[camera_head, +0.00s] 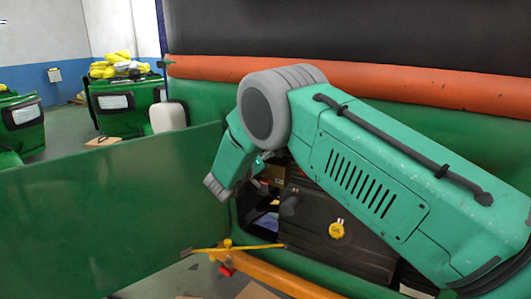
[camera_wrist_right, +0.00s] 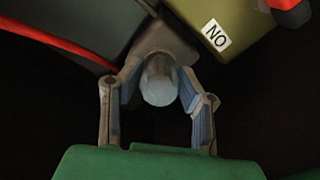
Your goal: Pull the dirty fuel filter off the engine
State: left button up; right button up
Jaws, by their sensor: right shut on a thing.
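The fuel filter (camera_wrist_right: 160,88) shows in the right wrist view as a pale, greyish-blue rounded cylinder below a dark grey housing. My right gripper (camera_wrist_right: 157,76) is shut on it, with one finger on each side. In the head view my right arm comes in from the right and bends down towards the open engine bay (camera_head: 340,225). The arm blocks the view of the filter there, and the gripper cannot be made out clearly. My left gripper is in neither view.
A yellow dipstick-like handle (camera_head: 228,247) stands near the bay's front edge. A green panel (camera_head: 120,200) spans the left. In the wrist view, a red cable (camera_wrist_right: 60,42) and a box marked "NO" (camera_wrist_right: 235,45) are close by.

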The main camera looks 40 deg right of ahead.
jog(key=shift+w+a, duration=0.1)
jog(key=shift+a, duration=0.15)
jog(key=p+v, duration=0.1)
jog(key=v, duration=0.3)
dwell(0.9)
jog(key=shift+a, duration=0.2)
jog(key=shift+p+v, duration=0.3)
jog(key=shift+v, duration=2.2)
jog(key=shift+d, duration=0.1)
